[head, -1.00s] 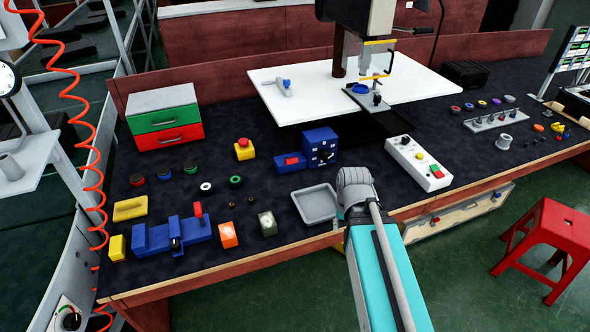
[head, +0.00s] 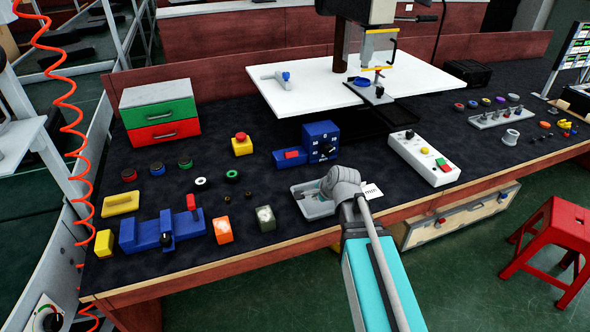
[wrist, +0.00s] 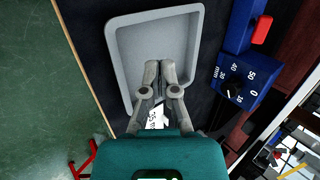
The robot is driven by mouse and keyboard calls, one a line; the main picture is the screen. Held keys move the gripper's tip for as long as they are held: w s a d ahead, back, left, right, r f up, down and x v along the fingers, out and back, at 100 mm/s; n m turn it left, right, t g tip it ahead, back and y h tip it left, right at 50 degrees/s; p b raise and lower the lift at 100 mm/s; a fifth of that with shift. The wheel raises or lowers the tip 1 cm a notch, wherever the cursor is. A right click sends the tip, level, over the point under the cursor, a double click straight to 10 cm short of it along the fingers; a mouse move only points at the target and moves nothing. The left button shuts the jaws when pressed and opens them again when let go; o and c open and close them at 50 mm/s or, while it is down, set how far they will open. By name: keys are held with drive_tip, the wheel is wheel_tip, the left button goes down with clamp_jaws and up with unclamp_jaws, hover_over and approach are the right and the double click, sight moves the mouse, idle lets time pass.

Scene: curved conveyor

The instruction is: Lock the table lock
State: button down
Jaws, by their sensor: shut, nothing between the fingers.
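No part is plainly marked as the table lock, so I cannot tell which one it is. A grey piece with a blue knob (head: 286,76) lies on the white table (head: 310,88). My gripper (wrist: 160,66) is shut and empty over the grey tray (wrist: 116,50), apart from these parts.
A white control box (head: 424,160) with coloured buttons lies to the right of my gripper. A yellow box with a red button (head: 241,145) and several round buttons are to the left. A drill-like machine (head: 380,45) stands over the white table. A red stool (head: 545,245) is on the floor.

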sight(289, 154)
drive_tip(key=w+m+t+b, duration=0.1)
drive_tip(key=w+m, duration=0.1)
drive_tip(key=w+a+f+m+t+b, duration=0.1)
drive_tip(key=m, duration=0.1)
drive_tip(key=w+a+m+t+y+b, duration=0.1)
drive_tip(key=w+m+b, duration=0.1)
drive_tip(key=shift+w+f+m, duration=0.2)
drive_tip(key=shift+w+m, duration=0.1)
drive_tip(key=w+m+t+b, duration=0.1)
drive_tip(key=m, duration=0.1)
drive_tip(key=w+m+b, duration=0.1)
drive_tip(key=w+m, duration=0.1)
drive_tip(key=w+m+t+b, duration=0.1)
drive_tip(key=m+b, duration=0.1)
drive_tip(key=shift+w+a+f+m+t, duration=0.15)
drive_tip(key=shift+w+a+m+t, duration=0.15)
drive_tip(key=shift+w+a+m, duration=0.1)
drive_tip(key=w+m+b, duration=0.1)
drive_tip(key=w+m+t, duration=0.1)
drive_tip(key=m, duration=0.1)
drive_tip(key=shift+d+m+b, duration=0.1)
drive_tip(key=shift+m+b, duration=0.2)
drive_tip(key=shift+b, duration=0.1)
drive_tip(key=shift+w+m+t, duration=0.3)
drive_tip(key=shift+m+t, duration=0.2)
drive_tip(key=shift+m, duration=0.4)
drive_tip(key=shift+r, duration=0.2)
drive_tip(key=shift+w+b, duration=0.1)
drive_tip(key=shift+b, duration=0.2)
